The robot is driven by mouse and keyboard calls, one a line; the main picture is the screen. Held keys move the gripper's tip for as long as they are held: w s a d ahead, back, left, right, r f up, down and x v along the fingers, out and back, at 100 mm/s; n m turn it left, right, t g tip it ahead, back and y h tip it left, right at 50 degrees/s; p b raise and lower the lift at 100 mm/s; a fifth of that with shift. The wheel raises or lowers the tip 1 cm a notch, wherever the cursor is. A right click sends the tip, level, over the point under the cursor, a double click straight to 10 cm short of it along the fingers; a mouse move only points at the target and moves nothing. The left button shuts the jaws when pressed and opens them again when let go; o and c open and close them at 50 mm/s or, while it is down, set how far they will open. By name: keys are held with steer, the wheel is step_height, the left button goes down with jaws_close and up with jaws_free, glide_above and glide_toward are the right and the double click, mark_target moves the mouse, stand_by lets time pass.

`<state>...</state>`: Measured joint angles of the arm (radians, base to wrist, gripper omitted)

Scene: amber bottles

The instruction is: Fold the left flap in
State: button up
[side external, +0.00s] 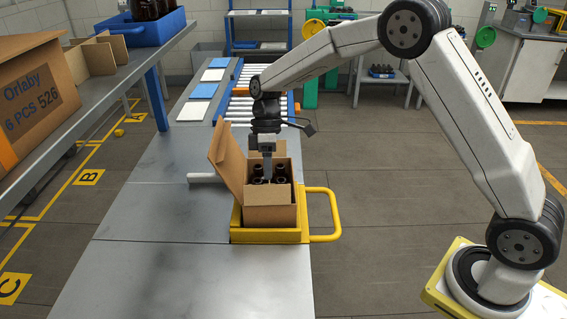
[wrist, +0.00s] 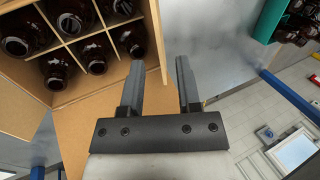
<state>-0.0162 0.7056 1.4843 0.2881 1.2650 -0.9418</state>
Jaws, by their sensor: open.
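An open cardboard box (side external: 270,214) holds several dark amber bottles (side external: 281,170). Its left flap (side external: 227,157) stands up and leans outward to the left. My gripper (side external: 267,174) points down over the box, to the right of the left flap, with its tips near the bottles. Bottles (wrist: 91,53) sit in divider cells (wrist: 68,36) beside the fingers there. A cardboard panel (wrist: 82,125) shows below the cells; I cannot tell which flap it is.
The box sits in a yellow tray (side external: 265,236) with a handle (side external: 325,191) on its right. A white bar (side external: 203,178) lies left of the flap. A roller conveyor (side external: 242,105) is behind. The grey table (side external: 160,270) in front is clear.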

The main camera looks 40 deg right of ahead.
mark_target(269, 187)
steer(key=shift+x, duration=2.45)
jaws_close()
